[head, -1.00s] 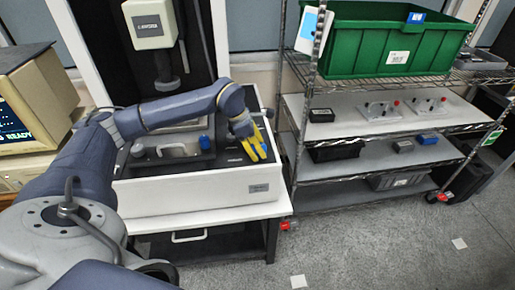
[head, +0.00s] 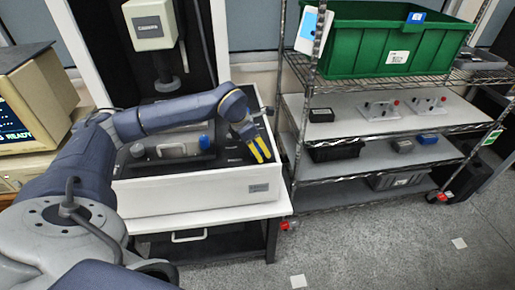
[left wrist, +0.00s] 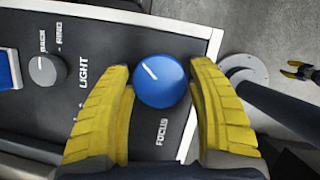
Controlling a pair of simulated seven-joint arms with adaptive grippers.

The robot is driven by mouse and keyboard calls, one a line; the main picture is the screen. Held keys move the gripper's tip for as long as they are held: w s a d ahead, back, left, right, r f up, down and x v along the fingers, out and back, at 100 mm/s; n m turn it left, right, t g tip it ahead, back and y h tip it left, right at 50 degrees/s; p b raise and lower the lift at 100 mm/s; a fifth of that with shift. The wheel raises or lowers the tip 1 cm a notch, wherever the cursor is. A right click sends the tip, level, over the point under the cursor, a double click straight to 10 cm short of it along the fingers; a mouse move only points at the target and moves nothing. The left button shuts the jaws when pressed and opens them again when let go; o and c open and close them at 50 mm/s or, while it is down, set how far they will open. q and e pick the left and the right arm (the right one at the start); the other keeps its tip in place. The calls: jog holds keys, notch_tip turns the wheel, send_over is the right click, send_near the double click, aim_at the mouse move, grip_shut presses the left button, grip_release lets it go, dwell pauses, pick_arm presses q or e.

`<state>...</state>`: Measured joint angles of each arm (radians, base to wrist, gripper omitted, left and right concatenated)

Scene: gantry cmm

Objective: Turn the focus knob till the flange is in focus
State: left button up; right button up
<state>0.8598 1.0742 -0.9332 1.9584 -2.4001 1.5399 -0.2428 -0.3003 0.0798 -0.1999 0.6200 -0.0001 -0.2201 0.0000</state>
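The blue focus knob (left wrist: 161,82), with a white pointer line towards the upper left, is on the dark panel beside the word FOCUS in the left wrist view. My left gripper (left wrist: 161,72) has its yellow fingers against both sides of it. In the head view the left gripper (head: 262,158) is at the right end of the white instrument's panel and hides the knob. My right gripper (left wrist: 293,71) shows small at the right of the left wrist view, its yellow fingers apart and empty. I cannot make out the flange or its focus.
A grey light knob (left wrist: 43,70) is on the same panel. The white instrument (head: 200,193) stands on a bench left of a wire shelf (head: 345,130) with a green bin (head: 380,45). A monitor (head: 30,105) is at the left. The floor in front is clear.

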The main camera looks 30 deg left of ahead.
pick_arm(q)
jog(key=o, duration=0.3)
jog(key=shift+r, duration=0.1)
jog(key=v, duration=1.1)
jog(key=shift+s+r, duration=0.15)
jog(key=shift+r, duration=0.2)
jog(key=shift+a, duration=0.1)
